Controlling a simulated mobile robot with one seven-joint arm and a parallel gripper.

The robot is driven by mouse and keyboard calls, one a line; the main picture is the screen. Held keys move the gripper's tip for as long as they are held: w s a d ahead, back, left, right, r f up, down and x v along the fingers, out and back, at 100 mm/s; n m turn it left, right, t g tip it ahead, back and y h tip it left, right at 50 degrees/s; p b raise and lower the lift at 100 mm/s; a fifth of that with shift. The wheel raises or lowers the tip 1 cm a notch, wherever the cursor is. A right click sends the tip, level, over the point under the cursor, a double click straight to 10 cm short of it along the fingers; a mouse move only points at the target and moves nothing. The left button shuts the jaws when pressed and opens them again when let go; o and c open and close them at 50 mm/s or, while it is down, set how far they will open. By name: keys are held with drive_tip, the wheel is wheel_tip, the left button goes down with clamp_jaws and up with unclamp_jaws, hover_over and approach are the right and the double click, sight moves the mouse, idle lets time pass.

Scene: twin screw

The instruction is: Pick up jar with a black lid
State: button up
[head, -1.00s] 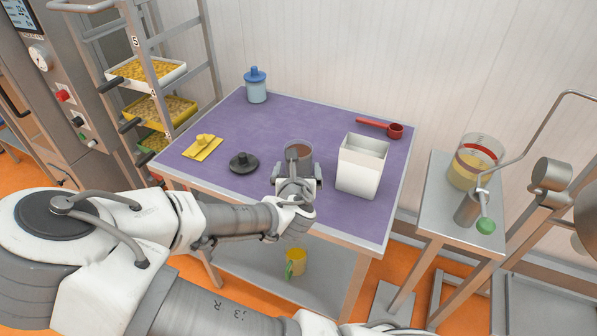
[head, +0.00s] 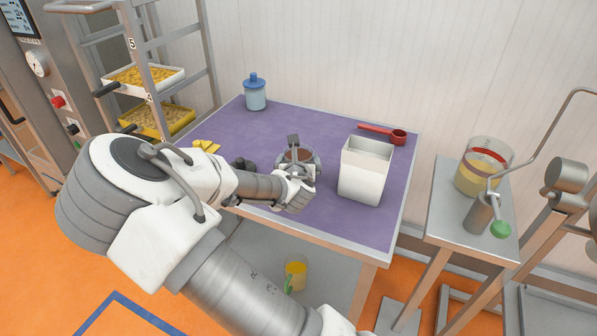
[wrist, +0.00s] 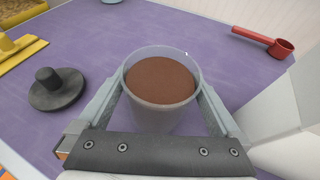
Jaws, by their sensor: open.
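The jar (wrist: 160,82) is clear, lidless and filled with brown powder, standing upright on the purple table top. In the head view the jar (head: 297,156) is partly hidden by my gripper (head: 298,172). The black lid (wrist: 57,90), round with a knob, lies on the table left of the jar; my arm hides part of it in the head view. In the wrist view the fingers of my gripper (wrist: 162,100) are open, one on each side of the jar. I cannot tell whether they touch it.
A white square container (head: 366,170) stands close to the right of the jar. A red scoop (head: 384,132) and a blue lidded jar (head: 255,92) are farther back. A yellow object (head: 206,146) lies at left. The purple table (head: 318,123) is clear behind the jar.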

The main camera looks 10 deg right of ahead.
drive_tip(key=c, duration=1.2)
drive_tip(key=shift+r, duration=0.1)
